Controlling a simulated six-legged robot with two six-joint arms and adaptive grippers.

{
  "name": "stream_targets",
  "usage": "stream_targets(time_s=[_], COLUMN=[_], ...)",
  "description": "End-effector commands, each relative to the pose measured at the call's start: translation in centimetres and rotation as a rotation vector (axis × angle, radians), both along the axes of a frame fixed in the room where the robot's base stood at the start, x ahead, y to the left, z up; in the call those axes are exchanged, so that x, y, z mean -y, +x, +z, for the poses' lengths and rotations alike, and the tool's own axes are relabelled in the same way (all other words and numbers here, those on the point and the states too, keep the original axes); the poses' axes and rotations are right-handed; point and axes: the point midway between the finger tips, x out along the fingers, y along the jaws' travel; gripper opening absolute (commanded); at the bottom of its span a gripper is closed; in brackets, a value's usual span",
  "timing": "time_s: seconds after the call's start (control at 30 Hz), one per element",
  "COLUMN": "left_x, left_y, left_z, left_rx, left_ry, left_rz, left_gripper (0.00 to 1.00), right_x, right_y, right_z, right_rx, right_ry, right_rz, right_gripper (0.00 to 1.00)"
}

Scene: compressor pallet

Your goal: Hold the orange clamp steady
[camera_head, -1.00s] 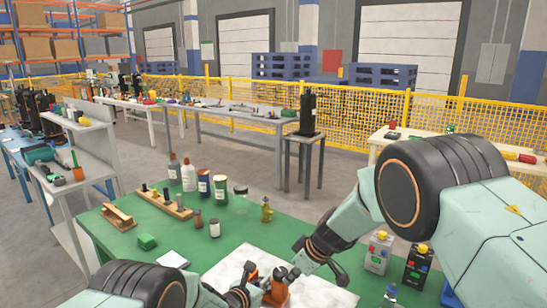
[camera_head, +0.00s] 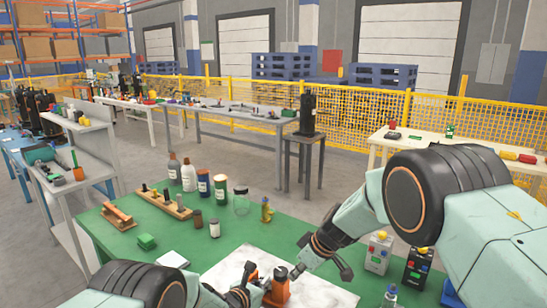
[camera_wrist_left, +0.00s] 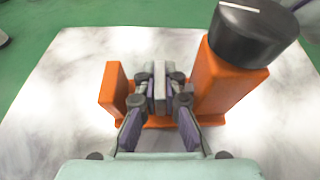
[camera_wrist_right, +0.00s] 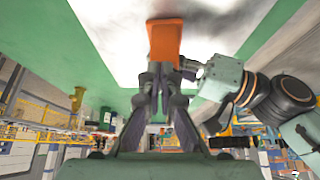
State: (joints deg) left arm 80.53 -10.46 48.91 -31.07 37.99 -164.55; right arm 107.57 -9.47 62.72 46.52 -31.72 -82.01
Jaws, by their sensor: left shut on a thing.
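The orange clamp (camera_head: 277,292) stands on a pale marbled board (camera_head: 322,290) on the green table. In the left wrist view it has two orange uprights, one shorter (camera_wrist_left: 114,92) and one taller (camera_wrist_left: 222,82), with a black knob (camera_wrist_left: 252,32) on the taller one. My right gripper (camera_head: 296,272) is just right of the knob, apart from the clamp. In the right wrist view its fingers (camera_wrist_right: 164,80) look slightly apart and empty, with the clamp (camera_wrist_right: 165,40) beyond them.
Bottles and jars (camera_head: 204,184) and a wooden rack (camera_head: 164,204) stand at the back of the green table (camera_head: 120,234). A green block (camera_head: 147,242) lies at the left.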

Motion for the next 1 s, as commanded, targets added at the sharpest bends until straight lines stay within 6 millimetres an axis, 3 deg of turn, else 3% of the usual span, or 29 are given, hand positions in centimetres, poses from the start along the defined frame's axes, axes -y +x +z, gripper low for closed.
stream_targets(time_s=[1.0], left_x=[0.15], left_y=[0.00], left_z=[0.11], left_rx=[0.003], left_ry=[-0.001], left_rz=[-0.004], left_gripper=[0.00], right_x=[0.78], right_y=[0.42], right_z=[0.12], right_rx=[0.002], right_ry=[0.001], right_rz=[-0.002], right_gripper=[0.00])
